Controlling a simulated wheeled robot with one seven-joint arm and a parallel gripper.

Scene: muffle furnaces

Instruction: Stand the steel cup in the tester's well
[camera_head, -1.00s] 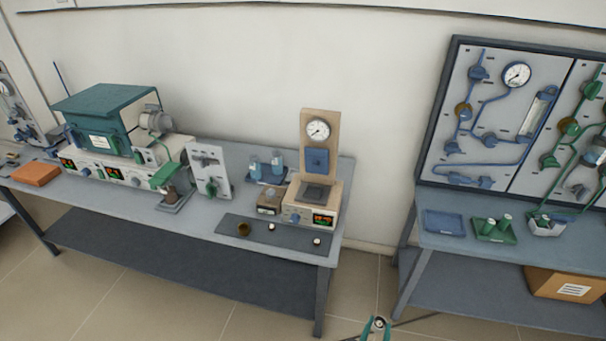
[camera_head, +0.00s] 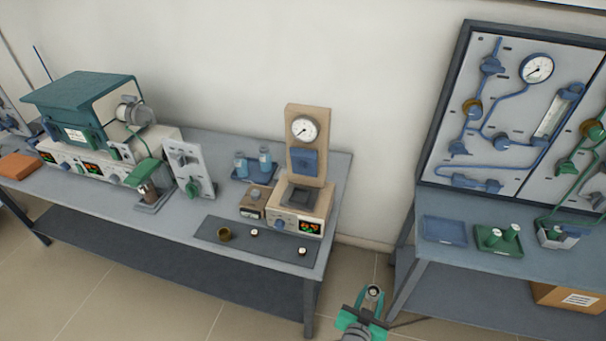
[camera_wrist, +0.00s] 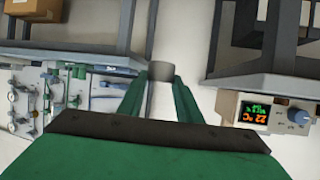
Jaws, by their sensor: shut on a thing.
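My gripper (camera_head: 364,312) is at the bottom of the head view, over the floor between the two benches. It is shut on the small grey steel cup (camera_head: 374,293), whose round open top faces up. In the wrist view the cup (camera_wrist: 161,73) sits between the two green fingertips. The beige tester (camera_head: 298,205) stands at the right end of the left bench, with a gauge on its column, a lit display and a dark square top. Its well cannot be made out clearly. In the wrist view the tester (camera_wrist: 262,113) shows at the right, apart from the cup.
A small beige box (camera_head: 254,201) stands left of the tester. The right bench (camera_head: 460,265) holds trays. Floor between the benches is clear.

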